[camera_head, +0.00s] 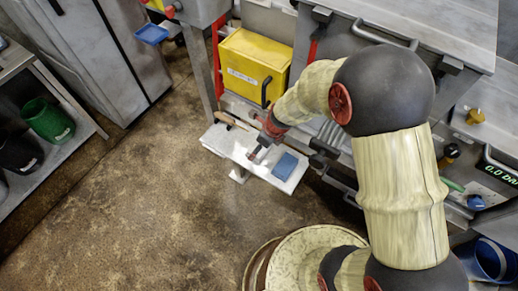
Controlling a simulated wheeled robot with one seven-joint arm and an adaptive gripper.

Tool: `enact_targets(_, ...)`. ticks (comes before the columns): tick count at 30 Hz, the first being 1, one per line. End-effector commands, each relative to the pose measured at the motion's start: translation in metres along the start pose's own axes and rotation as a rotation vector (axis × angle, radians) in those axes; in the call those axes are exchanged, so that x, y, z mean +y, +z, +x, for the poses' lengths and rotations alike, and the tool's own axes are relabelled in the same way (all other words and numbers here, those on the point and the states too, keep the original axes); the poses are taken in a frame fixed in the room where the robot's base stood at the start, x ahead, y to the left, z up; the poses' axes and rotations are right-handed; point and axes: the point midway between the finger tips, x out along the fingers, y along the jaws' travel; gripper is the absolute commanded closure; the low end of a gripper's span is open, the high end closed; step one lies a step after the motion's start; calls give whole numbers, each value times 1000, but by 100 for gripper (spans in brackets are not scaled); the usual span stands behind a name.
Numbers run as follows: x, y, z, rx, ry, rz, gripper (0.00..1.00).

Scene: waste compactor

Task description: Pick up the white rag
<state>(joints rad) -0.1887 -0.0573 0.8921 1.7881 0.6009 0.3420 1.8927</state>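My gripper (256,156) points down at a small pale shelf (228,143) low on the front of the machine. Its fingertips are small in view, and I cannot tell whether they are open or shut. I cannot make out a white rag as a separate thing. White cloth could blend with the pale shelf top or be hidden by my arm. A blue block, perhaps a sponge (285,166), lies on the shelf just right of my gripper. A thin brown handled tool (232,121) lies along the shelf's back left.
A yellow box (253,66) sits behind the shelf under the machine. Green (48,120) and black (18,152) buckets stand on a rack at left. A blue bucket (489,259) is at lower right. The brown floor (150,210) is clear in front.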

Motion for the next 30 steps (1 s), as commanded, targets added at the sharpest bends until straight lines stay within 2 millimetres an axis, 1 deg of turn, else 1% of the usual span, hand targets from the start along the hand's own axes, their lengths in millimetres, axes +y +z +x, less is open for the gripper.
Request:
enact_targets(2, 0, 0, 0, 0, 0, 0, 31)
enact_targets(10, 0, 0, 0, 0, 0, 0, 46)
enact_targets(16, 0, 0, 0, 0, 0, 0, 46)
enact_targets(19, 0, 2, -5, 0, 0, -1, 46)
enact_targets(23, 0, 7, -23, -1, 0, -1, 46)
enact_targets(30, 0, 22, -69, -1, -1, 0, 46)
